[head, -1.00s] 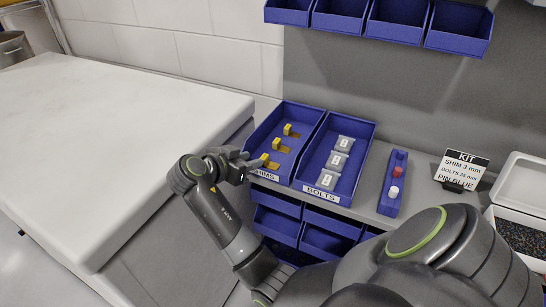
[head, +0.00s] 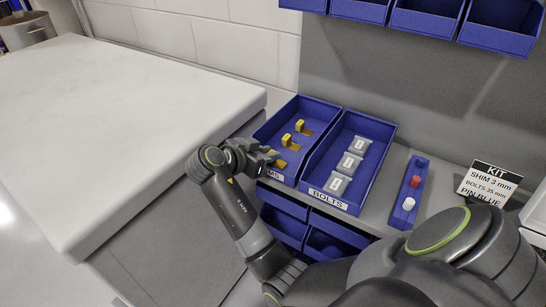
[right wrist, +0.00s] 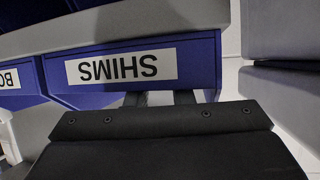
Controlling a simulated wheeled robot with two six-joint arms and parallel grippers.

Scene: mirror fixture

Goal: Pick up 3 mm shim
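Several yellow shims lie in a row in the blue SHIMS bin (head: 314,103): a far one (head: 300,126), a middle one (head: 287,140) and a near one (head: 279,162). I cannot read their sizes, so I cannot tell which is 3 mm. My right gripper (head: 270,156) is at the bin's front left corner, close to the near shim, and covers part of the label. In the right wrist view its two fingers (right wrist: 160,98) stand apart by the SHIMS label, with nothing seen between them; their tips are hidden. My left gripper is not in view.
The BOLTS bin (head: 385,128) with grey packets stands directly right of the shims. Further right are a narrow blue pin holder (head: 409,190) and a kit card (head: 489,184) reading shim 3 mm. Blue bins hang above and below. A bare white worktop (head: 120,110) lies left.

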